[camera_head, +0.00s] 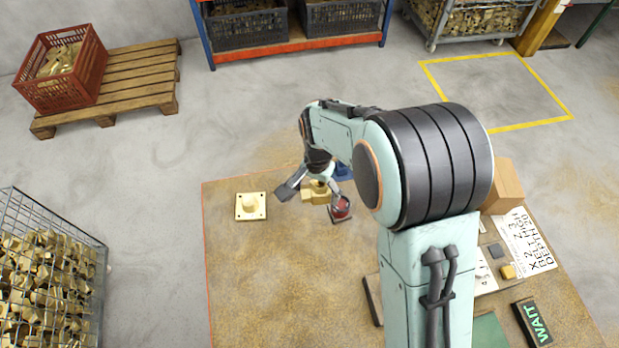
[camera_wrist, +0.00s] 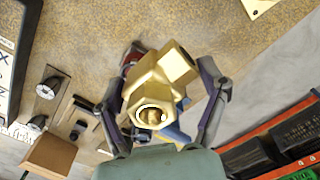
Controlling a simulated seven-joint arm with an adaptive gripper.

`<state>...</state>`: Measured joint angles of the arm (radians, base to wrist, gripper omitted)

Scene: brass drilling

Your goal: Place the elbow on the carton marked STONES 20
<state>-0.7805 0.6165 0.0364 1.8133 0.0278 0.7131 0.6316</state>
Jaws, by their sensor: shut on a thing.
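The brass elbow (camera_head: 318,189) is between the fingers of my gripper (camera_head: 316,197), over the far part of the tan worktop. In the wrist view the elbow (camera_wrist: 152,92) fills the space between the fingers of my gripper (camera_wrist: 165,84), one round opening facing the camera. My gripper is shut on it. Whether the elbow touches the worktop I cannot tell. A brown carton (camera_head: 506,184) stands at the right, partly hidden behind my arm. A brown carton also shows at lower left of the wrist view (camera_wrist: 48,155). No marking is readable on it.
A square brass flange (camera_head: 251,207) lies left of my gripper. A red part (camera_head: 341,208) and a blue thing (camera_head: 343,172) are close by it. A printed sheet (camera_head: 527,241) and a WAIT sign (camera_head: 533,322) lie at the right. The worktop's left front is clear.

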